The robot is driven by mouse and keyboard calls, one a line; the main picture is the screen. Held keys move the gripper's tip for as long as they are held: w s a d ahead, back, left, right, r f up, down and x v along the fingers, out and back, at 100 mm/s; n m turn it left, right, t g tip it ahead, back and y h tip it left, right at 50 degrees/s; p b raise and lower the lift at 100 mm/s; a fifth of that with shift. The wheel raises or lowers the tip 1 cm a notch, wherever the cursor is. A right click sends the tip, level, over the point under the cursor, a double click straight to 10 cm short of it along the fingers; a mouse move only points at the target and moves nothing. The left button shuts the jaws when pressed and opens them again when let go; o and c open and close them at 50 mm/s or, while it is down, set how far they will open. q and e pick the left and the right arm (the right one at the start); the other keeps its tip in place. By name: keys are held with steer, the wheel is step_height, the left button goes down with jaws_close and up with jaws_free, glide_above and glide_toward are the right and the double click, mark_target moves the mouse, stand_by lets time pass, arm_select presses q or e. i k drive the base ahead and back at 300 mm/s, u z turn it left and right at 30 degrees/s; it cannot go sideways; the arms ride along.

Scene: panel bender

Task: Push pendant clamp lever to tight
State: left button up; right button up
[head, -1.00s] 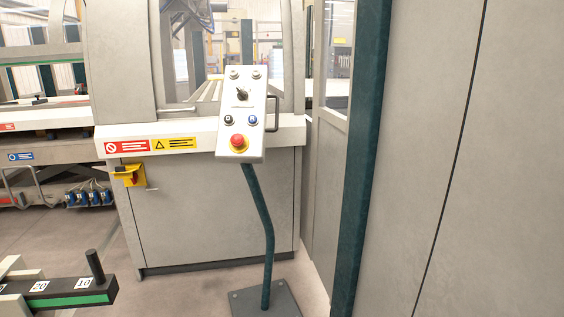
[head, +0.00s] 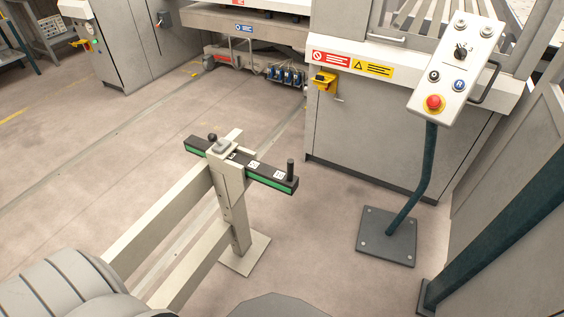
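The pendant (head: 458,70) is a light grey control box tilted on a bent dark green post (head: 425,170), at the upper right of the head view. It has a black selector knob, black and blue buttons and a red emergency stop (head: 433,102) on yellow. A dark bar handle (head: 486,84) is on its right side. I cannot make out a clamp lever on the pendant or its post. Neither of my grippers is in view.
A cream rail stand (head: 232,190) carries a black-and-green bar (head: 268,175) with number tags and an upright black peg. The post's dark base plate (head: 387,236) lies on the floor. The grey machine cabinet (head: 365,135) stands behind. Floor between stand and cabinet is clear.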

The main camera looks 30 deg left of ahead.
mark_target(212, 137)
steer(key=u, duration=1.1)
steer(key=k, duration=0.3)
steer(key=z, duration=0.7)
steer(key=i, duration=0.85)
steer(key=u, duration=0.2)
